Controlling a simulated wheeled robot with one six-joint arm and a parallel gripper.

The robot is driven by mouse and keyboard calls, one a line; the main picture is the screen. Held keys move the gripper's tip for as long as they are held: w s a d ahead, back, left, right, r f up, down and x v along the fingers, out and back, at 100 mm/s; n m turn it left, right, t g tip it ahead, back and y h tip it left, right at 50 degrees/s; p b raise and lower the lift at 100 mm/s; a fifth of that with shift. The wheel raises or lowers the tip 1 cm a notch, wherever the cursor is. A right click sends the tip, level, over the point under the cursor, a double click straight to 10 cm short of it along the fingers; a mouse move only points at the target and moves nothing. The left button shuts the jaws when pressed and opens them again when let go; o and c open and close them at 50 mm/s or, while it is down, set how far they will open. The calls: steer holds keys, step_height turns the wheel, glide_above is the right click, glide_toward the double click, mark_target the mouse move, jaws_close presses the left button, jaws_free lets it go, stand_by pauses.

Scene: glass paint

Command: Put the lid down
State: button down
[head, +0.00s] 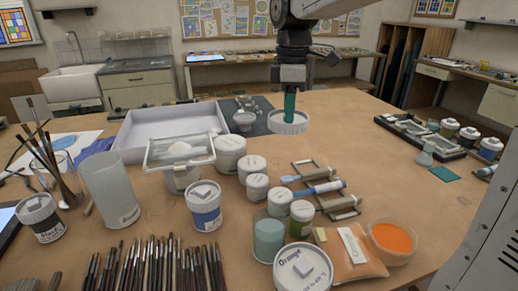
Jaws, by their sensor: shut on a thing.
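My gripper (290,108) hangs down at the upper middle of the head view, its teal fingers close together. It is shut on a round white lid (288,127), which hangs roughly level. The lid appears to be above the table (345,112), though the exact gap is hard to judge. An open pot of orange paint (393,238) stands at the front right with no lid on it.
White-lidded jars (230,142) stand left of and in front of the lid. A white tray (130,158) and a dark mat (262,128) lie behind. Paint tubes (320,190) lie in front on a rack. Bare tabletop shows right of the lid.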

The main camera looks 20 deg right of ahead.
steer(key=w+f+n, duration=0.2)
steer(key=w+f, duration=0.2)
steer(key=w, duration=0.4)
steer(key=w+f+n, duration=0.2)
steer(key=w+f, duration=0.2)
steer(key=w, duration=0.4)
steer(key=f, duration=0.5)
steer(key=shift+w+f, duration=0.1)
steer(key=shift+w, duration=0.25)
steer(key=shift+f, duration=2.4)
steer(key=c, duration=1.3)
jaws_free()
steer(key=shift+f, duration=0.15)
